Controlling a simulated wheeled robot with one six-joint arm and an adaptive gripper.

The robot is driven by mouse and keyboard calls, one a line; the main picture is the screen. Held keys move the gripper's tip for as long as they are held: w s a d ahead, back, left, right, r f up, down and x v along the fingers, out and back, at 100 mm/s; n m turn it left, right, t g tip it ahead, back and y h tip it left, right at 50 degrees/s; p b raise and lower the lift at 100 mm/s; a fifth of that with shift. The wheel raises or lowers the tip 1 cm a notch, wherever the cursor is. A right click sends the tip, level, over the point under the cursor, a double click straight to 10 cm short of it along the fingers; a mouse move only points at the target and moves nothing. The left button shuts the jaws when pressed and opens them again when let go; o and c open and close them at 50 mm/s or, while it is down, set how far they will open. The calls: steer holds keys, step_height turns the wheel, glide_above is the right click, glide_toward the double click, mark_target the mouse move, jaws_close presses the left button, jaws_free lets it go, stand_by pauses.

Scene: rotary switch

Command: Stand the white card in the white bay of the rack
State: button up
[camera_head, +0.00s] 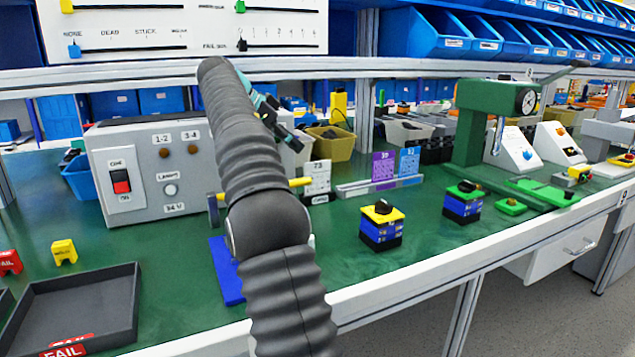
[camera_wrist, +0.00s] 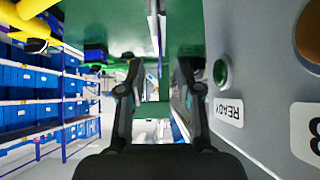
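The white card (camera_head: 317,176), with dark print, stands upright just left of the rack (camera_head: 352,189) in the head view. Its lower edge is near a small grey base, and I cannot tell how it is held. The rack is a low pale strip carrying a purple card (camera_head: 383,168) and a blue card (camera_head: 409,162); its left part looks empty. My gripper (camera_head: 297,140) is above and left of the white card, partly behind my arm. In the wrist view my gripper (camera_wrist: 158,95) is open, fingers apart, with nothing clearly between them.
A grey control box (camera_head: 150,175) stands left, close beside my gripper in the wrist view (camera_wrist: 235,60). A yellow bin (camera_head: 330,143) sits behind the card. A yellow-topped block (camera_head: 382,224) and green press (camera_head: 480,125) stand right.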

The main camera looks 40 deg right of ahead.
mark_target(324, 170)
steer(key=shift+s+x, duration=0.2)
steer(key=shift+x, duration=2.8)
steer(key=shift+s+x, duration=0.15)
steer(key=shift+x, duration=2.8)
jaws_close()
